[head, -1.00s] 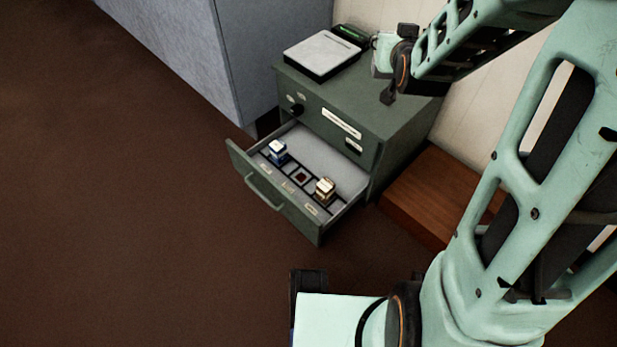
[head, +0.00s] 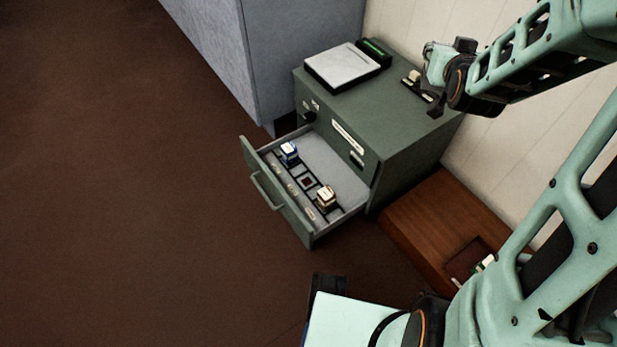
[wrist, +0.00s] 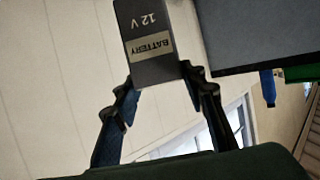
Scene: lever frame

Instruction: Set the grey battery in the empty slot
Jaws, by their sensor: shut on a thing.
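The grey battery (wrist: 150,50), labelled "BATTERY" and "12 V", appears upside down in the wrist view. My gripper (wrist: 158,82) is shut on its near end, with a finger on each side. I cannot make out the battery in the head view. The open drawer (head: 324,162) of the green cabinet holds a row of slots. The empty slot (head: 307,181), with a dark red floor, lies between a blue-and-white block (head: 289,151) and a cream-and-gold block (head: 326,197). The held battery is apart from the drawer.
On the green cabinet (head: 418,130) are a white-topped scale (head: 345,67), a display with green light (head: 374,49) and a dark strip with a pale piece. A wooden box (head: 425,222) stands to the right. A grey-blue partition (head: 300,50) stands behind. Brown floor is clear at left.

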